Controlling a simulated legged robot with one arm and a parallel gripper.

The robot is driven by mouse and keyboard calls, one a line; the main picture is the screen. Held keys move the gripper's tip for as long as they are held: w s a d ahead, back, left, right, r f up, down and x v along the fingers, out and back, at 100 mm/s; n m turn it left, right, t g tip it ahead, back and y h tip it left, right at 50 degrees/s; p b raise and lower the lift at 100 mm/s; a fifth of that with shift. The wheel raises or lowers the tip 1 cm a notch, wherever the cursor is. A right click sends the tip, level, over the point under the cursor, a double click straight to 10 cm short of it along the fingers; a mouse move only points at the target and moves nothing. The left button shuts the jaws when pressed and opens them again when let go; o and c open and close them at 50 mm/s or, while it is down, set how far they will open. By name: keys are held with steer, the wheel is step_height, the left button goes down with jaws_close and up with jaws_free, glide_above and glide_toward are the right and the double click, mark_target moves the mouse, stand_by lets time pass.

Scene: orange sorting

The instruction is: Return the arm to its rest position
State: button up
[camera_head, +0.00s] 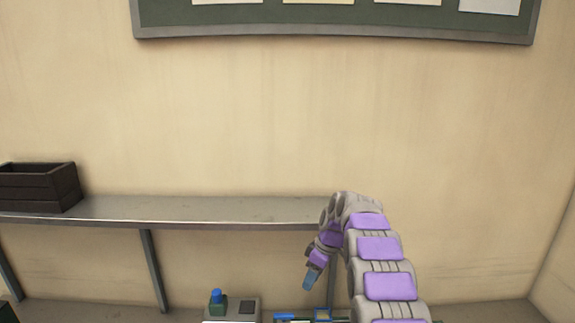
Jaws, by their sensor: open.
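My arm (385,270), grey with purple panels, rises from the bottom right of the head view and bends over to the left at its top. My gripper (312,278) hangs at its end, pointing down and slightly left, with a bluish tip. It is open, with nothing seen in it. It is in front of the wall, just below the height of the shelf's right end. No oranges are in view.
A grey metal shelf (200,209) runs along the wall at left, with a dark wooden crate (40,188) on it. Below are a small device with a blue knob (217,297) and a blue-green item (290,318), partly cut off. A board (335,20) hangs above.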

steer(key=s+d+f+m+h+b, duration=0.15)
steer(key=s+m+b, duration=0.45)
steer(key=s, duration=1.2)
steer(key=s+d+f+m+h+b, duration=0.2)
steer(key=s+b, duration=0.5)
steer(key=s, duration=1.1)
steer(key=s+d+f+m+b, duration=0.1)
steer(key=s+f, duration=0.3)
steer(key=s, duration=0.4)
steer(key=s+d+f+m+g+b, duration=0.1)
steer(key=s+d+f+m+b, duration=0.1)
steer(key=s, duration=0.5)
step_height(320, 180, down, 3)
steer(key=shift+s+d+r+m+b, duration=0.15)
steer(key=shift+s+m+b, duration=0.2)
steer(key=shift+m+b, duration=0.5)
